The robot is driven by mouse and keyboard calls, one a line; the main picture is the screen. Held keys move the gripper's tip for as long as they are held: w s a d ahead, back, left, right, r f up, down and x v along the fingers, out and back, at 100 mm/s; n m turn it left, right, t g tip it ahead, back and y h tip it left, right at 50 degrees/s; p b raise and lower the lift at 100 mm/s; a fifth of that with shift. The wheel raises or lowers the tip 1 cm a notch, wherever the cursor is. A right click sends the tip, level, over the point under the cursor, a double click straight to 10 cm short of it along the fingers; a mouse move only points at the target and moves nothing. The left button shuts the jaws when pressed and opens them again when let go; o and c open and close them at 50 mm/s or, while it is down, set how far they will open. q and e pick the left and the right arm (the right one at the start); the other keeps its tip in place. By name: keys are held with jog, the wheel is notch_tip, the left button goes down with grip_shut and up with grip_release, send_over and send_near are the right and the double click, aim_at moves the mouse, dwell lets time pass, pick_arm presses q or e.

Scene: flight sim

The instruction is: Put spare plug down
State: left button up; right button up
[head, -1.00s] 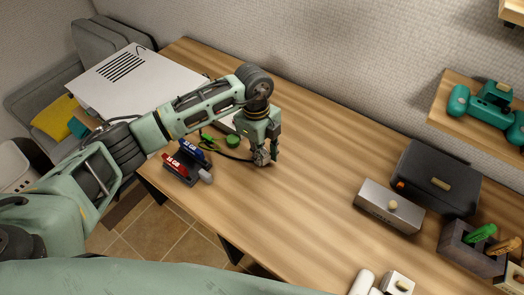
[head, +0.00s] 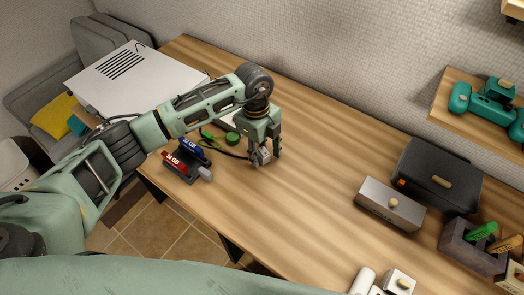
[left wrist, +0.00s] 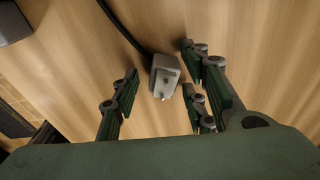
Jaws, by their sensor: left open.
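The spare plug (left wrist: 165,77) is a grey block with metal pins and a dark cord, seen in the left wrist view on the wooden table (head: 320,190). In the head view the plug (head: 264,155) shows between the fingers of my left gripper (head: 265,162). In the left wrist view my left gripper (left wrist: 160,97) is open, with fingers on both sides of the plug and gaps between them and it. The plug appears to rest on the table top. My right gripper is out of view.
A holder with red (head: 174,163) and blue (head: 191,149) sticks stands left of the gripper. A green round item (head: 233,138) lies behind it. A grey box (head: 390,205) and a black case (head: 436,176) stand at the right. The middle of the table is clear.

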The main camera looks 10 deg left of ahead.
pick_arm(q)
notch_tip(320, 180, up, 13)
jog(key=a+b, duration=0.1)
jog(key=b, duration=0.2)
jog(key=shift+w+f, duration=0.15)
jog(key=shift+w, duration=0.2)
jog(key=shift+a, duration=0.1)
